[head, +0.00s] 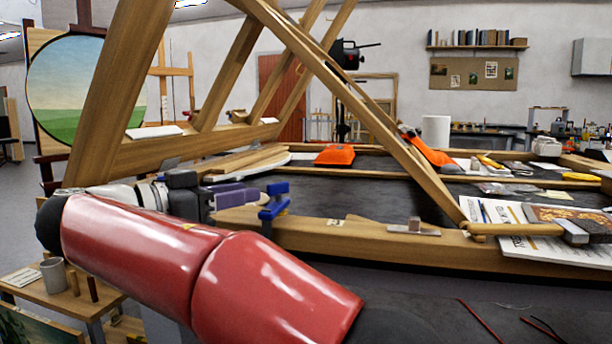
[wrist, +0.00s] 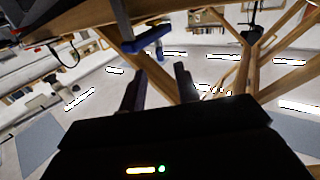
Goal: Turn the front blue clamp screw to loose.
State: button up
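The blue clamp (head: 273,210) sits at the near edge of the front wooden beam, left of the picture's middle in the head view. In the wrist view its blue part (wrist: 148,42) shows beyond my fingertips, toward the upper left, with a dark bar running up from it. My gripper (head: 252,194) reaches in from the left in the head view, its purple fingers pointing at the clamp. In the wrist view my gripper (wrist: 160,68) has its two fingers apart with nothing between them. I cannot tell which blue part is the screw.
The front beam (head: 345,238) runs right past a small metal piece (head: 414,229). A slanted wooden strut (head: 385,140) crosses above the frame. Papers (head: 550,250) and a mallet-like tool (head: 572,231) lie at right. An orange object (head: 335,155) sits behind. A side table with mug (head: 53,274) stands lower left.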

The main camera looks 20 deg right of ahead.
aim_at(268, 186)
jog(key=x, duration=0.8)
jog(key=shift+w+r, duration=0.1)
jog(key=shift+r, duration=0.05)
grip_shut()
